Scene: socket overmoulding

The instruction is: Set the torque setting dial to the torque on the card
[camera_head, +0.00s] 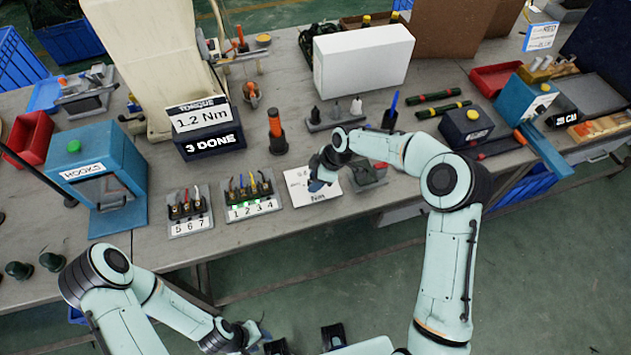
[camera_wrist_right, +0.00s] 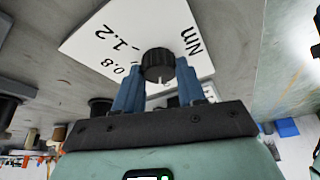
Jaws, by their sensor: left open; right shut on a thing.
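The torque card (camera_head: 201,118) reads "TORQUE 1.2 Nm" and stands on top of a dark display (camera_head: 210,146) reading "3 DONE". The black round torque dial (camera_wrist_right: 158,62) sits on a white scale plate (camera_wrist_right: 95,45) with marks 0.8, 1.2 and "Nm". My right gripper (camera_wrist_right: 160,90) is shut on the dial, a blue finger on each side. A small white mark shows at the dial's near edge; I cannot tell which value it points at. In the head view my right gripper (camera_head: 322,172) hides the dial over the plate. My left gripper (camera_head: 252,334) is open, low in front of the table.
Numbered terminal blocks (camera_head: 250,207) stand left of the plate, and a blue HOOKS box (camera_head: 95,180) farther left. An orange-handled tool (camera_head: 276,130) stands upright behind. A grey block (camera_head: 370,174) sits close right of my right gripper. A white box (camera_head: 363,60) is at the back.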

